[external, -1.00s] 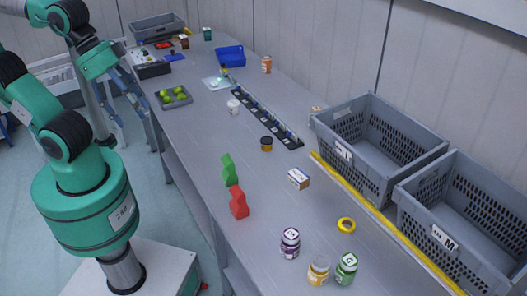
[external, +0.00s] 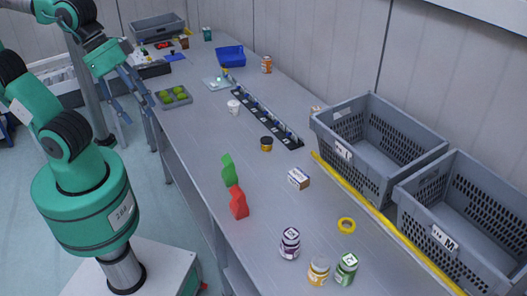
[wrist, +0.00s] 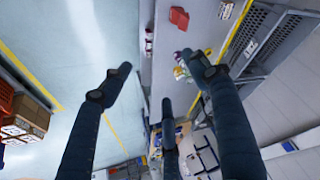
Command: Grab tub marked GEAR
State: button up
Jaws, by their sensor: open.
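Several small tubs and jars stand on the long grey table, and I cannot read GEAR on any of them. A purple jar (external: 290,244), a yellow jar (external: 318,272) and a green jar (external: 346,269) stand at the near end. A dark tub with a yellow band (external: 266,144) and a white tub (external: 233,108) stand mid-table. An orange tub (external: 266,65) and a dark green tub (external: 207,34) are farther back. My gripper (external: 135,103) is open and empty at the table's left edge, apart from all of them. Its spread fingers (wrist: 155,75) fill the wrist view.
Two grey crates (external: 376,108) line the right side behind a yellow strip. A black rack (external: 262,115), a grey tray with green balls (external: 174,97), a blue bin (external: 231,55), green and red blocks (external: 238,203) and a yellow ring (external: 346,225) are on the table.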

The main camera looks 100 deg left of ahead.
jog(key=w+a+g, duration=0.1)
jog(key=w+a, duration=0.7)
jog(key=w, duration=0.3)
jog(key=g+p, duration=0.3)
jog(key=g, duration=0.1)
send_over(267, 140)
notch_tip(267, 140, down, 27)
jog(key=shift+w+m, duration=0.1)
jog(key=shift+m, duration=0.3)
jog(key=shift+f, duration=0.1)
notch_tip(267, 140, down, 8)
jog(key=shift+f+b, duration=0.25)
jog(key=shift+b, duration=0.35)
jog(key=shift+f, duration=0.1)
